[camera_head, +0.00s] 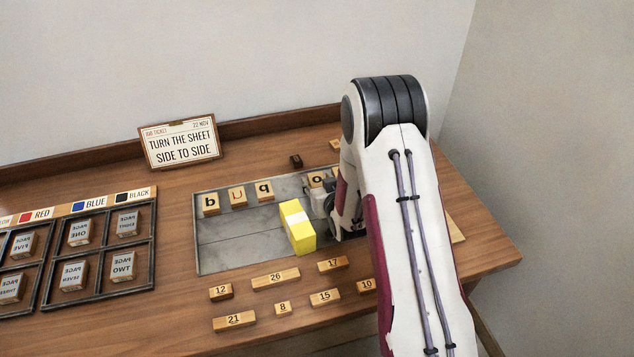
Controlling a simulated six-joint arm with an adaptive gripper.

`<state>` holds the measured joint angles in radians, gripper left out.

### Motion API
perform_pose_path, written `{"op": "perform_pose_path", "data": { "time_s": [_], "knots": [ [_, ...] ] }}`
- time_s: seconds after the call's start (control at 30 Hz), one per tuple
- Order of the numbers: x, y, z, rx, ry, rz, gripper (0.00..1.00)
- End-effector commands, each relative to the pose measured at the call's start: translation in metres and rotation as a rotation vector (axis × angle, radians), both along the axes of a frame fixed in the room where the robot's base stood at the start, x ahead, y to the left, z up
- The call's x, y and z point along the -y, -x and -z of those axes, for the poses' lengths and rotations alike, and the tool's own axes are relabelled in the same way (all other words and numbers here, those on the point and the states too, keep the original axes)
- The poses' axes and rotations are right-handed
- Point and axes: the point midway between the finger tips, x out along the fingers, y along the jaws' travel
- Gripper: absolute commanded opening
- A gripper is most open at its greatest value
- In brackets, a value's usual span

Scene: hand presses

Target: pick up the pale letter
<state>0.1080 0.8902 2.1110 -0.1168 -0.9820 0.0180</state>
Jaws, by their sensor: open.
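A row of letter tiles stands along the back of a grey metal tray (225,250). From the left they are a b tile (210,203), a u tile (237,195) with a fainter, reddish letter, a q tile (264,190) and an o tile (315,179). The u looks the palest of the letters in view. My gripper (322,205) is open, low over the right part of the tray, in front of the o tile and right of the u tile. My arm hides much of it and the tray's right end.
A yellow block with a white band (303,239) stands in the tray just left of my gripper. Number blocks such as 26 (276,277) lie in front. A dark divided case (99,290) holds page blocks at left. A ticket sign (180,145) stands behind.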

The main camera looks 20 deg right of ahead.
Motion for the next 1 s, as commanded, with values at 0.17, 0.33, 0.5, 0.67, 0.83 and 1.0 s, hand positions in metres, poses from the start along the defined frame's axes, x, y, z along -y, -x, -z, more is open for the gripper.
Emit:
{"op": "perform_pose_path", "data": {
  "time_s": [0.17, 0.33, 0.5, 0.67, 0.83, 1.0],
  "knots": [
    [-0.0001, 0.0003, 0.0001, -0.001, 0.000, 0.000, 0.41],
    [-0.0001, 0.0004, 0.0001, -0.001, 0.000, 0.000, 0.41],
    [-0.0001, 0.0004, 0.0001, -0.001, 0.000, 0.000, 0.11],
    [0.0000, 0.0004, 0.0001, -0.001, 0.000, 0.000, 0.11],
    [0.0000, 0.0005, -0.0002, -0.001, 0.000, 0.000, 0.11],
    [0.0000, 0.0003, -0.0035, 0.000, 0.000, 0.000, 0.11]
  ]
}}
